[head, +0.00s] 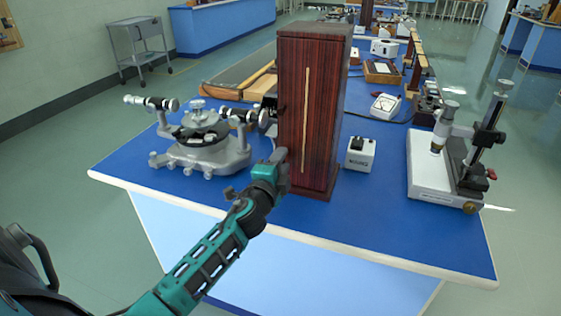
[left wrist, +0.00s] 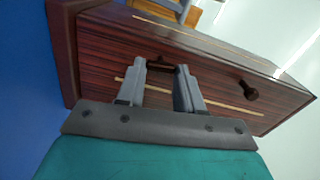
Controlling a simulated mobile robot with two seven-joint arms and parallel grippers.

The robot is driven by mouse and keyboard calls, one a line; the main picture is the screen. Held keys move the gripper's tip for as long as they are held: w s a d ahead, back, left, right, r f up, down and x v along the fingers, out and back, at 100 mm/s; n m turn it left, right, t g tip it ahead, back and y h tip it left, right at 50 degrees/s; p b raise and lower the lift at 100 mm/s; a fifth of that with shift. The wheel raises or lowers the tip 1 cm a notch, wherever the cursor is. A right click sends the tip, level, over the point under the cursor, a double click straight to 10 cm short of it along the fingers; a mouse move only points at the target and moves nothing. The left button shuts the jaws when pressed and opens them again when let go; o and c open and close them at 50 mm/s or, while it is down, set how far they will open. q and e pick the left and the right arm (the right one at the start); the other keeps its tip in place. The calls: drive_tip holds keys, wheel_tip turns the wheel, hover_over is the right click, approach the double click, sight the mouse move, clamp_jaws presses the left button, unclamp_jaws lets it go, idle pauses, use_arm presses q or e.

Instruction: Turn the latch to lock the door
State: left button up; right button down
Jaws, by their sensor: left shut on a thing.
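The tall dark-red wooden cabinet (head: 318,110) stands upright on the blue bench. My left gripper (head: 279,158) is at the lower part of its left side in the head view, which hides the contact there. In the left wrist view the cabinet (left wrist: 100,55) appears lying sideways. There my left gripper (left wrist: 161,72) is shut on a small dark latch (left wrist: 160,66) on the cabinet's face, one finger on each side of it. A dark round knob (left wrist: 249,91) sits on the same face, farther toward the cabinet's top. My right gripper is not in view.
A grey spectrometer (head: 205,145) stands just left of the cabinet. A small white box (head: 360,154) is to its right, and a microscope on a white base (head: 430,170) is farther right. The bench's front strip (head: 350,220) is clear.

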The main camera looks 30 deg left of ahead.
use_arm(q)
drive_tip(key=shift+m, duration=0.6)
drive_tip(key=shift+f+m, duration=0.1)
drive_tip(key=shift+m, duration=0.2)
drive_tip(key=o, duration=1.1)
drive_tip(key=shift+c, duration=0.2)
drive_tip(key=shift+s, duration=0.1)
drive_tip(key=v, duration=1.2)
drive_tip(key=shift+s+d+b, duration=0.15)
drive_tip(key=shift+s+b, duration=0.2)
